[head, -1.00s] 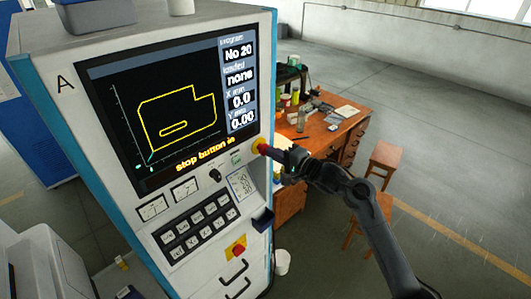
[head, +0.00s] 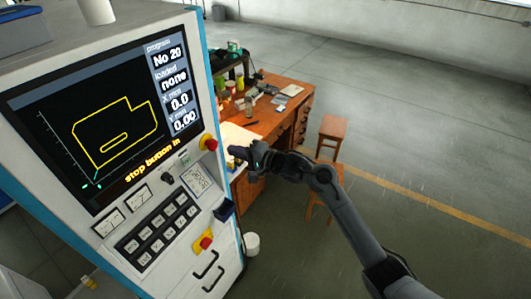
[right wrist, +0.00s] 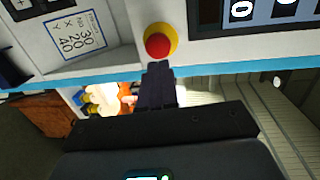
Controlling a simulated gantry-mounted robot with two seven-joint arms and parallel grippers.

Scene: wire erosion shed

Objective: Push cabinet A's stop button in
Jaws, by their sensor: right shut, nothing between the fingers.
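Cabinet A's stop button (head: 209,143) is a red mushroom button on a yellow ring at the right edge of the front panel, beside the screen. It also shows in the right wrist view (right wrist: 159,46), its red face uncovered. The screen (head: 110,125) carries the yellow line "stop button in". My right gripper (head: 234,152) is shut and empty, just right of the button, with a small gap between. In the right wrist view its dark fingers (right wrist: 158,84) point at the button. My left gripper is not in view.
A second red button on a yellow plate (head: 204,243) sits lower on the panel, near the drawer handles. A dark box (head: 223,210) juts from the panel edge. A cluttered wooden desk (head: 285,105) and stools (head: 334,130) stand behind. Open floor lies right.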

